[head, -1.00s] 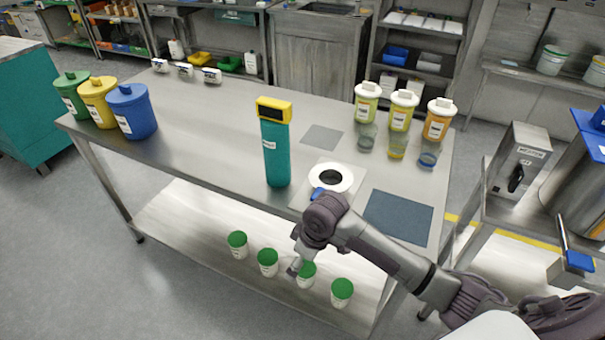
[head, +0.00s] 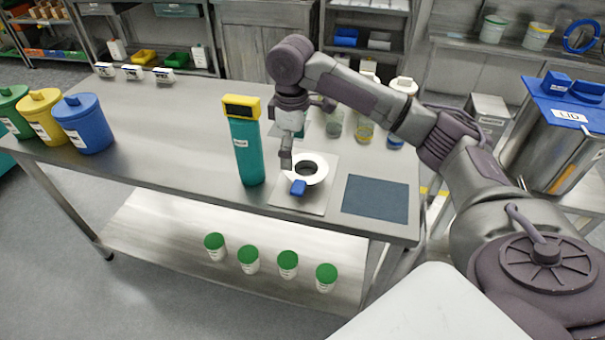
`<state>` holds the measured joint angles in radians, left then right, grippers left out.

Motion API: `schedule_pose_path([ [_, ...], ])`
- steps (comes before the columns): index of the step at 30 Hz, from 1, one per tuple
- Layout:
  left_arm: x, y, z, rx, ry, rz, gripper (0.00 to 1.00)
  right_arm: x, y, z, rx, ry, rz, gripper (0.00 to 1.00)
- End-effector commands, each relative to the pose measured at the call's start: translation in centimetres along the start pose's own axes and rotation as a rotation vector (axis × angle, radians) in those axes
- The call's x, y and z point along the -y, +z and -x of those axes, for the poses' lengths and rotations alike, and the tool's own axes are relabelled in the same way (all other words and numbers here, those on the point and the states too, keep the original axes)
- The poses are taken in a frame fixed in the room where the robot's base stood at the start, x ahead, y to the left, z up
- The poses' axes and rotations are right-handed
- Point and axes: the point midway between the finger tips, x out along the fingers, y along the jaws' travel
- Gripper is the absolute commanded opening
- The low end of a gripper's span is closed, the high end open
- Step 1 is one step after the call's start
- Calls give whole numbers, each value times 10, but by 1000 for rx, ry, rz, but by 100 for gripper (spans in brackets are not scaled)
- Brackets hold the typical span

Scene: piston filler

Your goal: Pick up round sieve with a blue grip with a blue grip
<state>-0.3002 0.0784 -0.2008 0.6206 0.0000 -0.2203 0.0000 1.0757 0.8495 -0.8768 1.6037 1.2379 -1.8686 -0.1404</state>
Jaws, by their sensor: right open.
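The round sieve (head: 318,176) is a white ring with a dark centre. It lies on a light square plate (head: 318,207) near the table's front edge, with its blue grip (head: 298,188) toward the front. My right gripper (head: 287,166) points down just above and behind the blue grip, at the left side of the ring. It is open with nothing visible in it; whether it touches the sieve cannot be told. My left gripper is not in view.
A teal device with a yellow top (head: 245,150) stands upright just left of the sieve. A dark blue mat (head: 376,199) lies to its right. Small jars (head: 364,130) stand behind, partly hidden by my arm. Lidded canisters (head: 82,125) stand at the left.

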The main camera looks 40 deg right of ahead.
Motion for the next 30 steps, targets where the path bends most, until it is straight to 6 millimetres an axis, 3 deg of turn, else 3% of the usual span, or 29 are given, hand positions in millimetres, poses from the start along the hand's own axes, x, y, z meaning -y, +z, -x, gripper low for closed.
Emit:
schedule_pose_path([
  [2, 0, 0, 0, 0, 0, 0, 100, -9, 6, 14, 3, -4, -17, 100],
  [5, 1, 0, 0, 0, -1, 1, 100, -12, 9, 13, 7, -10, -25, 100],
  [15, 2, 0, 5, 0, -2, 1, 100, -10, 9, -49, 7, -11, -23, 100],
  [23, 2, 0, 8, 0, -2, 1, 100, -10, 10, -70, 6, -9, -23, 100],
  [30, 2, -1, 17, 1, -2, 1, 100, -4, 15, -104, 7, -11, -23, 100],
])
